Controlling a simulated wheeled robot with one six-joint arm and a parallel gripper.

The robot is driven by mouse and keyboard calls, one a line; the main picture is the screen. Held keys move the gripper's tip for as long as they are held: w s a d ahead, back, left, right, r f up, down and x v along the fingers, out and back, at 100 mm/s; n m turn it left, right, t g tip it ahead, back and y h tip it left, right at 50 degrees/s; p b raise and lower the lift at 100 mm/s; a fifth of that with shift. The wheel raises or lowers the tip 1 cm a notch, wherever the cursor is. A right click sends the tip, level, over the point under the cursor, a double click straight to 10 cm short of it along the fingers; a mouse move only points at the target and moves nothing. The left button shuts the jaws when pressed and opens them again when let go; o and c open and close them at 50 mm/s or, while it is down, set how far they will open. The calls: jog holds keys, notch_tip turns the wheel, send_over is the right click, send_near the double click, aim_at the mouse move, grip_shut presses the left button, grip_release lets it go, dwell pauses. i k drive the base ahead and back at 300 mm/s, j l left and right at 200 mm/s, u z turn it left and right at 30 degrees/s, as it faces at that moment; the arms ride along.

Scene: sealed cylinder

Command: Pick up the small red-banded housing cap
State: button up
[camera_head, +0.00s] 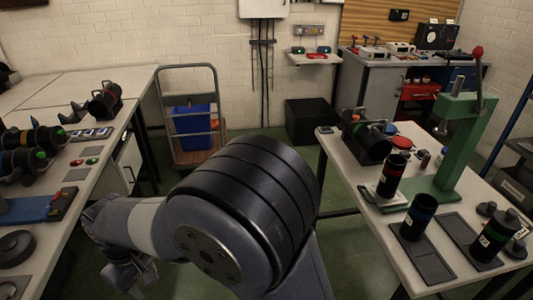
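I cannot tell which piece is the small red-banded housing cap; small dark round pieces (487,208) also lie near the table's right side. My gripper (130,278) hangs at the lower left, beside the left bench and well away from the right table. It is small and partly blended with my wrist, so its opening is unclear. My large arm link covers the middle of the view.
The left bench (95,180) holds several dark cylindrical parts. A trolley with a blue crate (192,126) stands at the back.

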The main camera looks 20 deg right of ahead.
aim_at(487, 209)
jog(key=k+l+u, duration=0.15)
jog(key=u, duration=0.3)
jog(key=k+l+u, duration=0.15)
jog(key=u, duration=0.3)
jog(key=k+u, duration=0.25)
jog(key=u, duration=0.2)
jog(key=k+u, duration=0.2)
jog(key=u, duration=0.2)
jog(key=k+l+u, duration=0.15)
jog(key=u, duration=0.3)
jog(key=k+u, duration=0.3)
jog(key=u, duration=0.2)
jog(key=k+u, duration=0.25)
jog(key=u, duration=0.2)
jog(key=k+u, duration=0.25)
jog(key=u, duration=0.2)
jog(key=k+u, duration=0.2)
jog(key=u, duration=0.2)
jog(key=k+u, duration=0.2)
jog(key=u, duration=0.2)
jog(key=k+u, duration=0.2)
jog(key=u, duration=0.2)
jog(key=k+j+u, duration=0.2)
jog(key=u, duration=5.05)
